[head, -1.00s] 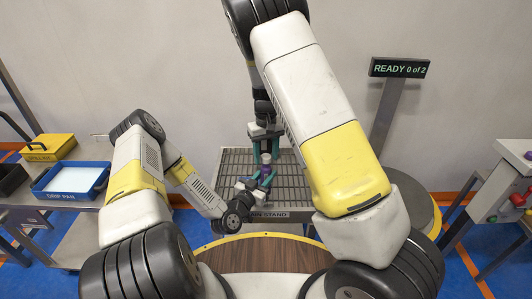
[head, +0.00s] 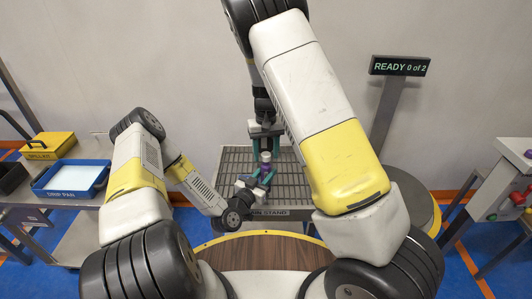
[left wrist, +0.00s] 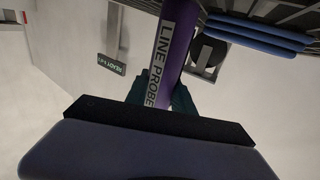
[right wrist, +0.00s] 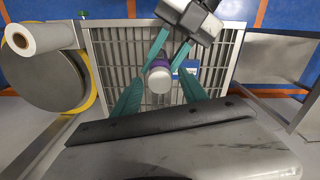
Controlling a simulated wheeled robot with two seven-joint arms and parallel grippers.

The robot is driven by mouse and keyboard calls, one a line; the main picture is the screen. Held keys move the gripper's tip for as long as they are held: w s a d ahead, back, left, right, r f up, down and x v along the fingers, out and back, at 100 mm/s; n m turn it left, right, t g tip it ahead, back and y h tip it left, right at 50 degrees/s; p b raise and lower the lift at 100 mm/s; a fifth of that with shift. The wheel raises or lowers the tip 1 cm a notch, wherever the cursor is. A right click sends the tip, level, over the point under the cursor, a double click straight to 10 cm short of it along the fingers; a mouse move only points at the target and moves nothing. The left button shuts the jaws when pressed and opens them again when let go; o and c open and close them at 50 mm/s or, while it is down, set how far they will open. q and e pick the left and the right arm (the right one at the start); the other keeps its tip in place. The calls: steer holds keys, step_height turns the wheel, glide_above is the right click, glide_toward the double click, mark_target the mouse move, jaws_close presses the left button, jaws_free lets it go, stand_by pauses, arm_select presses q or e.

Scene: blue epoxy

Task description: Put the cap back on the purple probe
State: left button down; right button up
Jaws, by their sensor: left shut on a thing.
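The purple probe (head: 265,169), labelled LINE PROBE in the left wrist view (left wrist: 177,45), stands upright above the grated stand. My left gripper (head: 263,181) is shut on its body from the side. A pale grey cap (right wrist: 159,81) is at the probe's upper end, in line with it; how firmly it sits is hidden from above. It also shows in the head view (head: 266,157). My right gripper (right wrist: 160,78) points down over the cap, its teal fingers apart on either side, with visible gaps between them and the cap.
The grated stand (head: 230,166) lies below both grippers. A blue drip pan (head: 44,190) and a yellow box (head: 48,147) are on the left cart. A sign (head: 400,67) reads READY 0 of 2. A white roll (right wrist: 35,38) shows in the right wrist view.

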steer(key=shift+r, duration=2.3)
steer(key=shift+s+f, duration=0.1)
steer(key=shift+c, duration=0.2)
steer(key=shift+s+d+n, duration=0.1)
steer(key=shift+s+n, duration=0.15)
steer(key=shift+n, duration=0.65)
steer(key=shift+r+n+g, duration=0.25)
steer(key=shift+n+g, duration=0.05)
steer(key=shift+n, duration=0.3)
steer(key=shift+r+n, duration=0.75)
steer(key=shift+n, duration=0.15)
steer(key=shift+w+r+n, duration=0.35)
steer(key=shift+r+n, duration=0.45)
steer(key=shift+r, duration=0.05)
